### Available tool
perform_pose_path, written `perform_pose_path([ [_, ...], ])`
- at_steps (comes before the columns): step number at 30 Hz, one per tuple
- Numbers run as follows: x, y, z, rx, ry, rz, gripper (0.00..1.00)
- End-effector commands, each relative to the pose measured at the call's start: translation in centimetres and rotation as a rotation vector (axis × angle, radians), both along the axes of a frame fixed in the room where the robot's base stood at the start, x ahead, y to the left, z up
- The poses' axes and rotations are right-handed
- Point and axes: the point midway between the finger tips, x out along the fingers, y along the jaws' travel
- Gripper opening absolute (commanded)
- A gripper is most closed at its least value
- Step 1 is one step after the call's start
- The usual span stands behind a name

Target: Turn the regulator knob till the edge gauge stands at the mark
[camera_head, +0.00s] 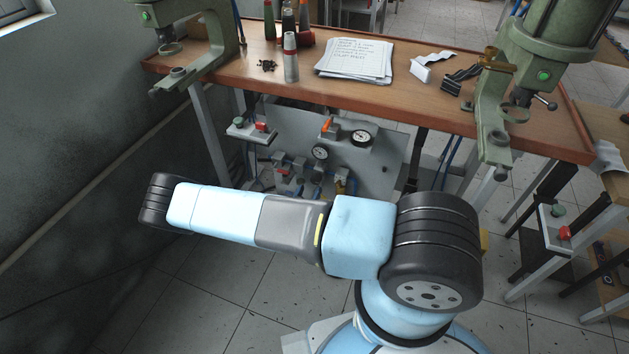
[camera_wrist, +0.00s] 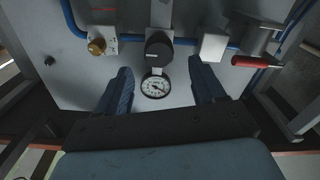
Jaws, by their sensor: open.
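In the wrist view the black round knob (camera_wrist: 158,48) of the regulator faces me from the grey panel. A white-faced gauge (camera_wrist: 156,87) sits just below it, its needle too small to read surely. My gripper (camera_wrist: 160,66) is open, its two dark blue fingers on either side of the knob and gauge, with nothing held. I cannot tell whether they touch the panel. In the head view one gauge (camera_head: 362,137) stands at the panel's upper edge and another (camera_head: 320,152) sits lower left. Their needles and any mark cannot be read. My gripper is hidden there behind my arm.
The grey panel (camera_head: 390,160) hangs under the wooden workbench (camera_head: 300,85). In the wrist view a brass fitting (camera_wrist: 97,46) is left of the knob, and a white block (camera_wrist: 213,46) and a red lever (camera_wrist: 251,62) are to the right. Blue hoses and bench legs frame the panel.

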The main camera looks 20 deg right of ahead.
Motion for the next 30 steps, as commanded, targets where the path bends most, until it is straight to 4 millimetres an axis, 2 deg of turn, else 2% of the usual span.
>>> perform_pose_path([
  [6,3.1,-2.3,0.0,0.001,-0.001,-0.002,0.69],
  [12,4.9,-3.7,0.0,0.000,0.000,-0.002,0.69],
  [25,5.6,-4.2,0.0,0.001,0.000,-0.001,0.69],
  [30,5.6,-4.1,0.0,0.001,0.000,-0.001,0.54],
])
